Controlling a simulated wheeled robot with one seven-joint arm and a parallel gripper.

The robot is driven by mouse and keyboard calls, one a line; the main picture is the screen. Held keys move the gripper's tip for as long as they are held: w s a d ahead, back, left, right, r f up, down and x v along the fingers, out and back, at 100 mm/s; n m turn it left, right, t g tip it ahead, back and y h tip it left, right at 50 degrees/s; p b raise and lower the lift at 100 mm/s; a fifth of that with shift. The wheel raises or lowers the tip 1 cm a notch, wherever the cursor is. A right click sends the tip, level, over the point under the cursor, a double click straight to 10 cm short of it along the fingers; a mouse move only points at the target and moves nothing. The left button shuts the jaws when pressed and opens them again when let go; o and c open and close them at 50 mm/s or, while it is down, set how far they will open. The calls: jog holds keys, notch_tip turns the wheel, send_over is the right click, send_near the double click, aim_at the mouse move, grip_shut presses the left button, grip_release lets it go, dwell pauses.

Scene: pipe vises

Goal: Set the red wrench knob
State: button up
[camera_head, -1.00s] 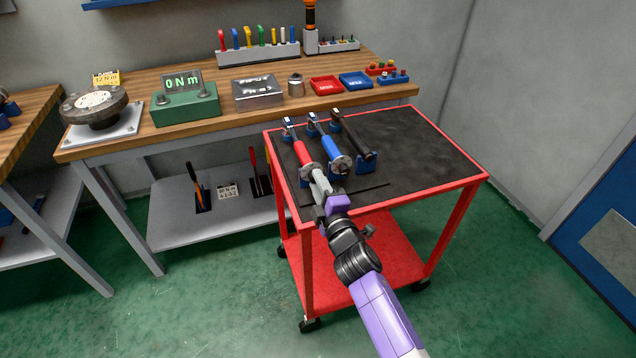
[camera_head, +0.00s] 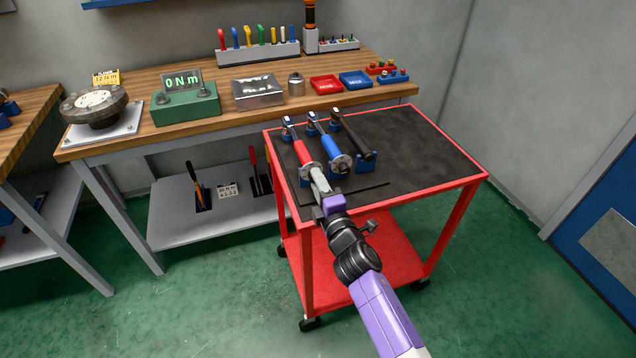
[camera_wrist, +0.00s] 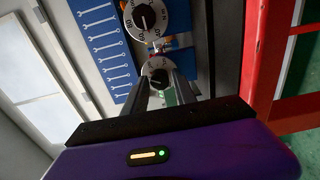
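The red wrench (camera_head: 304,152) lies in a holder on the cart, leftmost of three, with its dial end toward me. My gripper (camera_head: 316,172) is right at that end and partly covers it. In the wrist view, a round white dial with a dark centre knob (camera_wrist: 157,76) sits just past and between the two grey fingertips (camera_wrist: 160,84). The fingers stand apart with a gap between them, so my gripper looks open. I cannot tell whether a fingertip touches the dial. A second, larger-looking dial (camera_wrist: 146,18) is above it.
The blue wrench (camera_head: 328,147) and a black wrench (camera_head: 353,136) lie close on the right. A thin dark rod (camera_head: 360,191) lies near the cart's front edge. The cart top's right side (camera_head: 425,150) is clear. A green tester (camera_head: 185,104) reading 0 Nm stands on the bench.

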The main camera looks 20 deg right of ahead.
jog(key=shift+o, duration=1)
jog(key=s+p, duration=0.2)
jog(key=s, duration=0.6)
jog(key=shift+w, duration=0.1)
